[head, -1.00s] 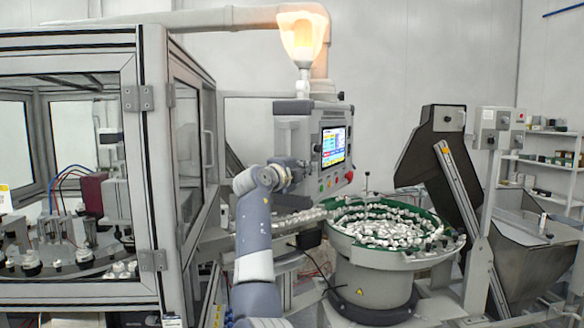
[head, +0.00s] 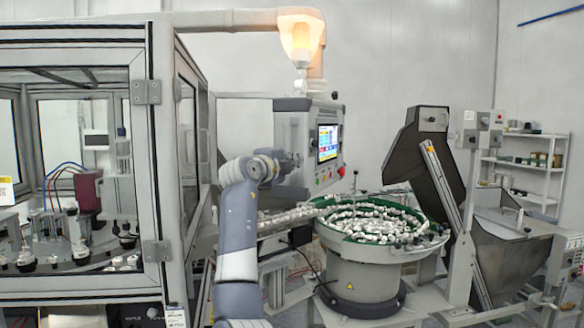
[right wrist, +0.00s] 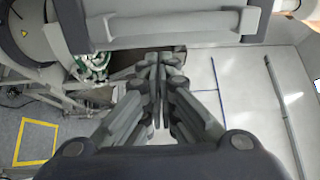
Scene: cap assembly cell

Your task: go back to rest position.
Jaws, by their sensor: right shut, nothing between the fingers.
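My right arm rises from the bottom middle of the head view. Its gripper (head: 290,163) is at the arm's upper end, in front of the grey control panel housing (head: 292,128), small and partly hard to make out. In the right wrist view the right gripper (right wrist: 158,62) shows large, with its fingers together and nothing between them. A grey bar-like part crosses the top of that view, close to the fingertips; I cannot tell whether they touch. My left gripper is not in view.
A glazed machine cabinet (head: 158,200) stands at left. The feeder bowl (head: 385,252), full of small white caps, and a dark hopper (head: 428,168) stand right of my arm. A lit lamp (head: 300,38) is above the panel with its screen (head: 327,143). Shelves (head: 530,165) are far right.

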